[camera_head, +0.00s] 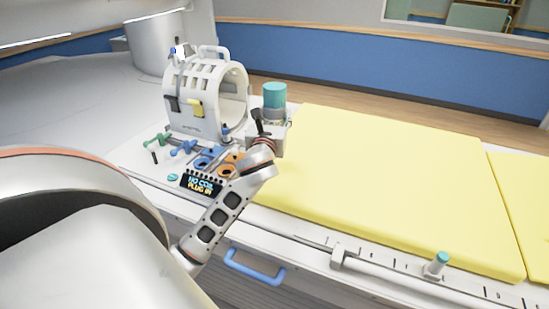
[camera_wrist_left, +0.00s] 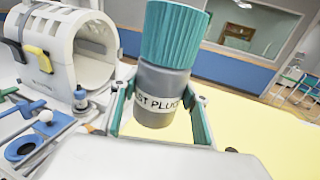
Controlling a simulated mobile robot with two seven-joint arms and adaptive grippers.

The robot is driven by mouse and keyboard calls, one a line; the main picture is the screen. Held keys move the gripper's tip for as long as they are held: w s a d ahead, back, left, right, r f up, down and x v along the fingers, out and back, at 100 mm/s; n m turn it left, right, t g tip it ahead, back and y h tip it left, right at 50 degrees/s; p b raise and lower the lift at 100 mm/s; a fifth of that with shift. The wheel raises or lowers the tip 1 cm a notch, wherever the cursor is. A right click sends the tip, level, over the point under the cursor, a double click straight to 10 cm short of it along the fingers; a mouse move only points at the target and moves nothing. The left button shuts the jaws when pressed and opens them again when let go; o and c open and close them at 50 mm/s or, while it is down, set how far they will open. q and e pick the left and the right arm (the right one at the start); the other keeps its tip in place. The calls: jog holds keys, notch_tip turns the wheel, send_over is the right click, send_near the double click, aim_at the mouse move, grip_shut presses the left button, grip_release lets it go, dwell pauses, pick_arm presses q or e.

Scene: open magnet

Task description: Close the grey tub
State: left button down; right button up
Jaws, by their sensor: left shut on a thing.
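The grey tub (camera_head: 271,115) has a ribbed teal lid (camera_head: 274,95) on top. In the left wrist view the grey tub (camera_wrist_left: 158,82) stands large in the middle, slightly tilted in the picture, with a white label reading partly "ST PLUG". The teal lid (camera_wrist_left: 172,35) sits on its top; I cannot tell how tightly. My left gripper (camera_head: 266,130) is at the lower part of the tub. In the left wrist view its fingers (camera_wrist_left: 160,112) are on both sides of the grey body, shut on it. The tub's underside is hidden. My right gripper is not in view.
A white ring-shaped coil (camera_head: 207,95) with a handle stands behind left. Blue and orange pieces (camera_head: 207,158), green and blue small parts and a "NO COIL PLUG IN" display (camera_head: 200,185) lie nearby. A yellow mattress (camera_head: 390,175) fills the right. A teal-capped piece (camera_head: 437,262) stands at the front right.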

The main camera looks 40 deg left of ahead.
pick_arm(q)
notch_tip(320, 180, down, 9)
jog(key=b, duration=0.2)
jog(key=shift+f, duration=0.2)
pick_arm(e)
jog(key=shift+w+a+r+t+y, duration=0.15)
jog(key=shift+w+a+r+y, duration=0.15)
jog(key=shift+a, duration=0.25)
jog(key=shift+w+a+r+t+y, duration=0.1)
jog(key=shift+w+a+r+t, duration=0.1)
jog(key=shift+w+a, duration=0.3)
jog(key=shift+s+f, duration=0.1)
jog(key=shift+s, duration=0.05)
pick_arm(q)
jog(key=shift+f, duration=0.2)
notch_tip(320, 180, down, 4)
jog(key=shift+r+b, duration=0.1)
jog(key=shift+b, duration=0.55)
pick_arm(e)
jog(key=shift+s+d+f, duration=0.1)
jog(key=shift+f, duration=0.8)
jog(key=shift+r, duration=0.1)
